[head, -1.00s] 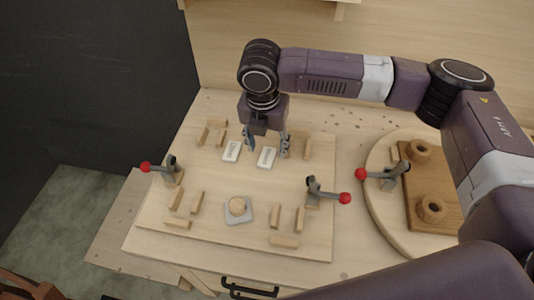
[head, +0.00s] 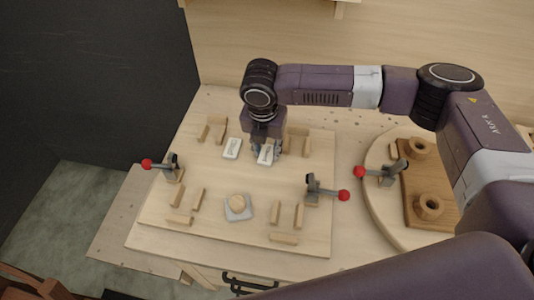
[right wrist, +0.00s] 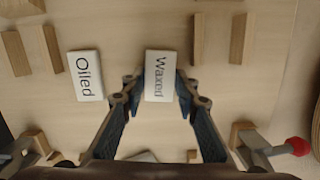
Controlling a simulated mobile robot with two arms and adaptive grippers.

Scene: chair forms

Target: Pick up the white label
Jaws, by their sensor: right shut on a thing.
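Two white labels lie side by side on the wooden board. The one marked "Waxed" (right wrist: 160,72) is between the fingertips of my right gripper (right wrist: 159,84), which is shut on its two long sides. In the head view this label (head: 265,157) is partly hidden by the gripper. It looks flat at board level; I cannot tell whether it touches the board. The other label, marked "Oiled" (right wrist: 85,75), lies free to its left and also shows in the head view (head: 232,148). My left gripper is out of view.
Wooden blocks (head: 284,238) stand in groups around the board (head: 210,232). Red-tipped toggle clamps (head: 313,190) sit at its left and right sides. A round board (head: 380,220) is at right.

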